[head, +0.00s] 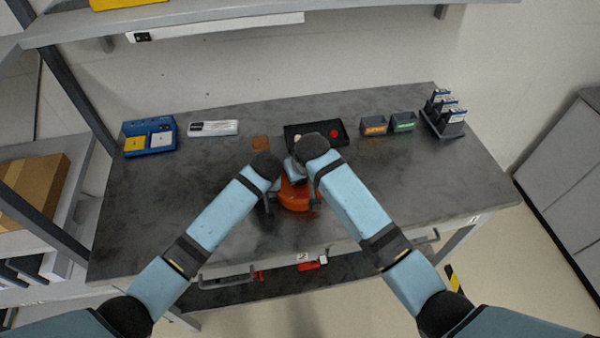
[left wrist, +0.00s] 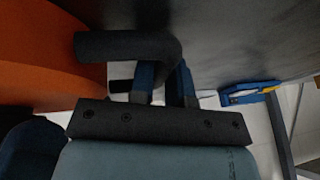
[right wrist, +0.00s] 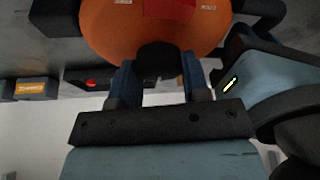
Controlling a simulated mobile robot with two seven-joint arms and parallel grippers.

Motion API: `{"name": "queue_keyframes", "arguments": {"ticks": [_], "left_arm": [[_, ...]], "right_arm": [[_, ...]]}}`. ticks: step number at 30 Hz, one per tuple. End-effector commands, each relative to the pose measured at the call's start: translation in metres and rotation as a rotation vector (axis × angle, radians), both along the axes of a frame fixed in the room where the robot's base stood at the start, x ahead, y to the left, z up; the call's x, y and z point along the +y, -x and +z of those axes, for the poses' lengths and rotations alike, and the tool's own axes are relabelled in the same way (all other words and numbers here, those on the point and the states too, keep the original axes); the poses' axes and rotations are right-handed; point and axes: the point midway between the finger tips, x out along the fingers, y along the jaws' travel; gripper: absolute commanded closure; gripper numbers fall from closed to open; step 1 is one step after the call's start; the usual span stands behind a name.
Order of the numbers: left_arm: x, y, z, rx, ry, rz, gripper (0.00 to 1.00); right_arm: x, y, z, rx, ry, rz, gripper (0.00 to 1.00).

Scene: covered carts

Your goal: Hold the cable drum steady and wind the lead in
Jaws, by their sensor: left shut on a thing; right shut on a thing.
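The orange cable drum (head: 297,196) sits on the grey bench near its front edge, partly hidden by my arms. In the left wrist view, its orange side (left wrist: 40,78) fills the left. My left gripper (left wrist: 165,75) is shut on a black bent bar (left wrist: 118,46) beside the drum. In the right wrist view, the drum's orange face (right wrist: 108,25) carries a red patch (right wrist: 168,9). My right gripper (right wrist: 158,75) is shut on a black knob (right wrist: 157,58) in front of that face. I cannot make out the lead.
Along the bench's back stand a blue tray (head: 164,127), a white device (head: 214,128), a brown square (head: 261,143), a black tray (head: 340,128), two small labelled bins (head: 374,126) and a rack (head: 447,128). Bench surface left and right of the drum is clear.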

Motion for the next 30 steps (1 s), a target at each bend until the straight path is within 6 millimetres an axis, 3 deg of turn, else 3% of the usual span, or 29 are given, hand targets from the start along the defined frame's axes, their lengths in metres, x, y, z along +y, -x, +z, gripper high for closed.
{"name": "queue_keyframes", "arguments": {"ticks": [20,21,24,30], "left_arm": [[0.0006,0.0001,-0.0003,0.001,0.000,0.001,1.00],[0.0006,0.0001,-0.0003,0.001,0.000,0.001,1.00],[0.0005,0.0001,-0.0004,0.001,0.000,0.001,1.00],[0.0004,0.0001,-0.0003,0.001,-0.001,0.001,1.00]], "right_arm": [[-0.0001,-0.0005,0.0008,-0.002,-0.001,-0.065,0.81],[-0.0001,-0.0004,0.0008,-0.002,-0.001,-0.065,0.52],[-0.0001,-0.0005,0.0007,-0.002,-0.001,-0.065,0.31],[0.0000,-0.0001,0.0003,-0.001,-0.001,-0.064,0.31]]}}
